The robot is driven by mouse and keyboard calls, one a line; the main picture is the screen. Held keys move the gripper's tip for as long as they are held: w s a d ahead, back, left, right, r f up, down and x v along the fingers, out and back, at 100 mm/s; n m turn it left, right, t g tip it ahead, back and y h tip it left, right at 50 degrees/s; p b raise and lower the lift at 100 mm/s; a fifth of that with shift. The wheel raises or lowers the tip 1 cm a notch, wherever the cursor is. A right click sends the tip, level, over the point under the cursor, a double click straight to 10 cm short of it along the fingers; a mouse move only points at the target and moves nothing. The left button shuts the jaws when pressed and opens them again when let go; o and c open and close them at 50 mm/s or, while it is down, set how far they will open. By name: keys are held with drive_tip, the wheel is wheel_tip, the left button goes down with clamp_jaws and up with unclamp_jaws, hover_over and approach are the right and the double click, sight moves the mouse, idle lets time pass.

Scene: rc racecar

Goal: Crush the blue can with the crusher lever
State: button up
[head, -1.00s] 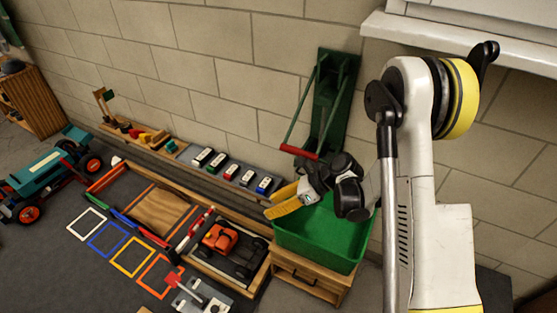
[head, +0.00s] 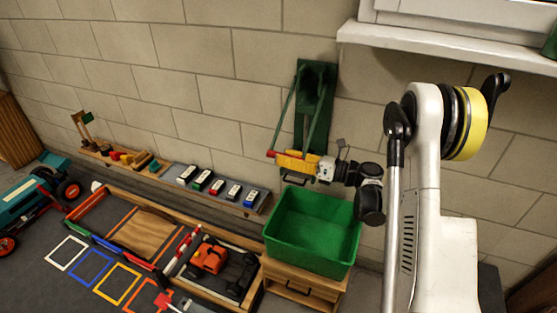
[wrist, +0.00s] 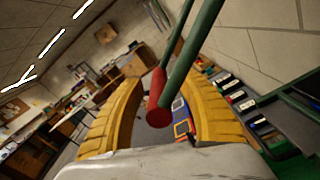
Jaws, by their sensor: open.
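The green crusher (head: 318,95) is mounted on the wall above the green bin, with its two lever arms slanting down to a red handle (head: 271,154). My gripper (head: 283,161) has its yellow fingers at the handle, covering most of it in the head view. In the wrist view, my gripper (wrist: 167,90) is open, and the red handle (wrist: 158,97) shows between the two fingers, end towards the camera. I cannot tell whether the fingers touch it. I cannot make out a blue can in the crusher; its lower part is partly hidden.
The green bin (head: 275,238) stands on a wooden drawer cabinet (head: 296,286) below my gripper. Several small car-like things line a ledge (head: 207,193) along the wall. A wooden-framed tray with an orange car (head: 210,255) lies left of the cabinet. A window sill (head: 450,52) juts out upper right.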

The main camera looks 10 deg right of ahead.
drive_tip(key=shift+x, duration=0.95)
clamp_jaws()
drive_tip(key=shift+a+r, duration=0.1)
drive_tip(key=shift+r, duration=0.05)
